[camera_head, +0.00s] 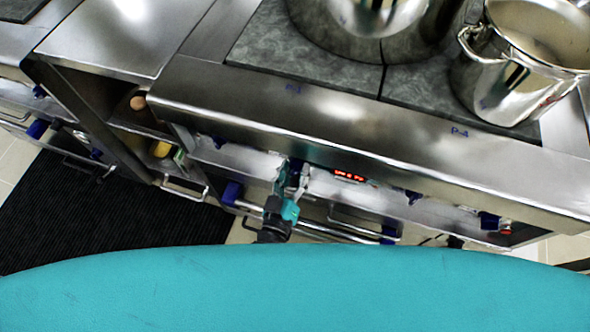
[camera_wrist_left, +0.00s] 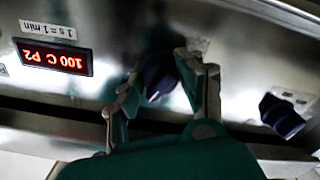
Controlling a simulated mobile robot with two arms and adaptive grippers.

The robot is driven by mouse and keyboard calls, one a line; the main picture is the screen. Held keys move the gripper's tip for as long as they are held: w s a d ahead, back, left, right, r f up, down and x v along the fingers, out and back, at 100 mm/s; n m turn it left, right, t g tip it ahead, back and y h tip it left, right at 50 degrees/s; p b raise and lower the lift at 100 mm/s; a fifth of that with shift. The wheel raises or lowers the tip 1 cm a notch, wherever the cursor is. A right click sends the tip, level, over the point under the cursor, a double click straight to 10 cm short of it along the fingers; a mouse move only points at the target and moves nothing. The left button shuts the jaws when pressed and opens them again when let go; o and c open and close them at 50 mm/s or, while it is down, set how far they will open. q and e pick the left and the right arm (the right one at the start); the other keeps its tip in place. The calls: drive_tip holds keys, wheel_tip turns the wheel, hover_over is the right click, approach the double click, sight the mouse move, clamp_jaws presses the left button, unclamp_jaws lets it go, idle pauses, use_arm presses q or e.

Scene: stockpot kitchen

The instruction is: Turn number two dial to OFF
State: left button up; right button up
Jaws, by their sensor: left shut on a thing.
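A dark blue dial (camera_wrist_left: 158,75) sits on the steel front panel, close to a red lit display (camera_wrist_left: 54,58) that reads 100 C P2. My left gripper (camera_wrist_left: 160,95) has one finger on each side of this dial and is shut on it. In the head view the left gripper (camera_head: 290,178) reaches up to the panel under the stove's front edge, left of the red display (camera_head: 350,176), and hides the dial. The dial's markings are not readable. My right gripper is not in view.
A second blue dial (camera_wrist_left: 282,115) is to the right in the wrist view. More dials (camera_head: 413,197) line the panel in the head view. Below runs a metal handle bar (camera_head: 300,232). A steel pot (camera_head: 515,75) stands on the cooktop (camera_head: 290,48).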

use_arm(q)
drive_tip(key=n, duration=0.5)
drive_tip(key=shift+n, duration=0.3)
idle(0.4)
drive_tip(key=o, duration=1.2)
drive_tip(key=shift+c, duration=0.2)
drive_tip(key=shift+s, duration=0.1)
drive_tip(key=v, duration=1.2)
